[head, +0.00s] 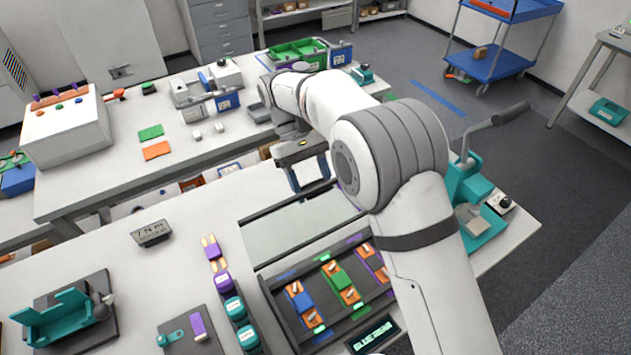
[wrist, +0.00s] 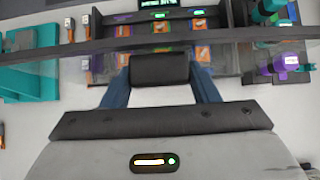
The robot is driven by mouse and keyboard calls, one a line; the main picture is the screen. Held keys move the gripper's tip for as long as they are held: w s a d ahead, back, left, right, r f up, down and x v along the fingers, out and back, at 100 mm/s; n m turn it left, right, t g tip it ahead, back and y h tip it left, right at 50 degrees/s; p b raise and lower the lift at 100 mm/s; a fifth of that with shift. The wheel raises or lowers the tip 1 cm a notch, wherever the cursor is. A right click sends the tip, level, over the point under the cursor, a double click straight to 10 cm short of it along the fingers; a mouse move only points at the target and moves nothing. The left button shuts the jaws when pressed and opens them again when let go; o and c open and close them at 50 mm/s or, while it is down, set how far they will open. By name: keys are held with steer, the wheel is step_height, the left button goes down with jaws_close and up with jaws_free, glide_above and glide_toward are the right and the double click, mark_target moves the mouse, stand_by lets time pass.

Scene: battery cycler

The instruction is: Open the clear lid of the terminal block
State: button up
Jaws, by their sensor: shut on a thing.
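The terminal block (head: 281,300) stands on the near bench in the head view, with blue, green and orange modules inside. Its clear lid (head: 290,228) has a dark frame and stands away from the modules on the block's far side; its exact tilt is hard to tell. My gripper (head: 309,185) is at the lid's far edge. In the wrist view, the blue fingers of my gripper (wrist: 160,85) are shut on a dark handle (wrist: 160,69) beside the long dark lid bar (wrist: 240,34). The modules (wrist: 160,28) show beyond it, partly hidden by the bar.
Left of the block are a row of teal and purple pieces (head: 234,307), a grey plate (head: 208,343) and a teal fixture (head: 62,318). A teal press with a lever (head: 480,205) stands at the right. A second bench (head: 100,195) is behind.

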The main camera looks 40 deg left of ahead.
steer(key=shift+f, duration=0.4)
steer(key=o, duration=1)
steer(key=shift+o, duration=1)
steer(key=shift+a, duration=0.15)
steer(key=shift+o, duration=0.9)
steer(key=shift+r, duration=0.2)
